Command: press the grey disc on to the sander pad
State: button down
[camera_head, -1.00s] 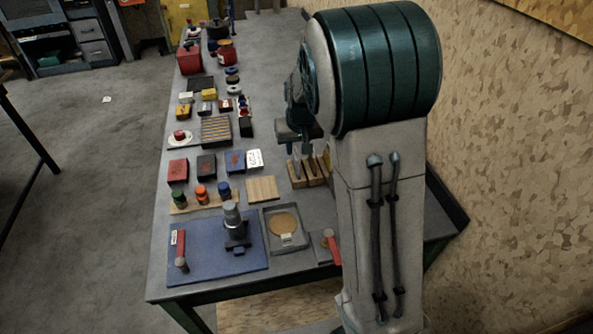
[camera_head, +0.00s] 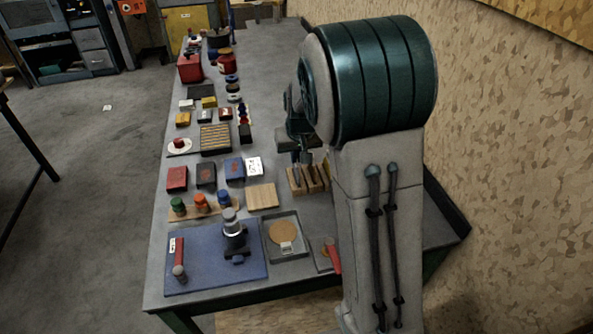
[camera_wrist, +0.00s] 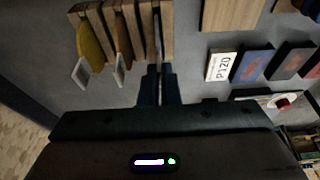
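In the wrist view the fingers of my gripper (camera_wrist: 159,88) are close together at a wooden slotted rack (camera_wrist: 110,14). A thin grey strip, seen edge-on between the fingertips, appears to be the grey disc (camera_wrist: 156,45); its face is hidden. A yellow disc (camera_wrist: 89,45) and a brown disc (camera_wrist: 122,38), each with a pale tab, stand in other slots. In the head view my gripper (camera_head: 303,157) is just above the rack (camera_head: 309,179). The sander (camera_head: 235,238), dark with a grey round top, stands on a blue mat (camera_head: 205,272); which surface is its pad is unclear.
A grey tray (camera_head: 302,252) holding a tan disc (camera_head: 283,232) is right of the mat. A red-handled tool (camera_head: 332,259) lies beyond it. Coloured boxes, including a white P120 box (camera_wrist: 220,66), and a wooden block (camera_head: 262,196) stand near the rack.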

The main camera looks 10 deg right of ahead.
jog(key=shift+r+p, duration=2.55)
jog(key=shift+r, duration=1.45)
